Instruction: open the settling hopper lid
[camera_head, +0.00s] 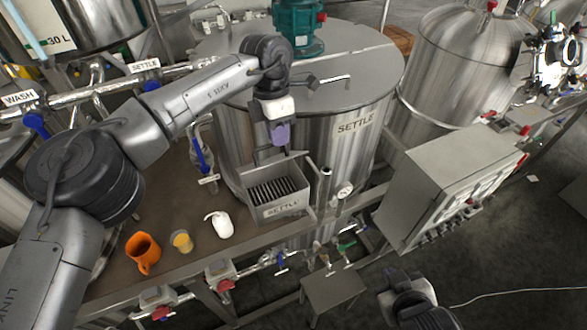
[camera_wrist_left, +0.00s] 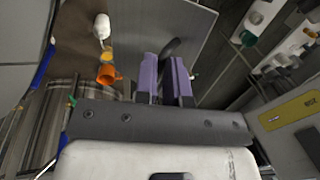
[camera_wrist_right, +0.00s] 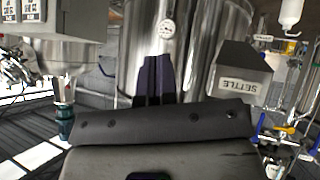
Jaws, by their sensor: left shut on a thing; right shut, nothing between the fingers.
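The settling hopper (camera_head: 283,208) is a grey metal box labelled SETTLE on the front of the SETTLE tank. Its dark slotted inside shows from above, so its top is uncovered. My left gripper (camera_head: 281,134) is above the hopper's back edge. In the left wrist view its purple fingers (camera_wrist_left: 165,78) are shut on a dark curved handle (camera_wrist_left: 171,47) in front of the grey lid plate (camera_wrist_left: 195,25). The lid's exact tilt is hard to tell. My right gripper (camera_head: 408,292) is low at the front right, apart from the hopper (camera_wrist_right: 238,82), shut and empty.
A control box (camera_head: 440,190) stands further right.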

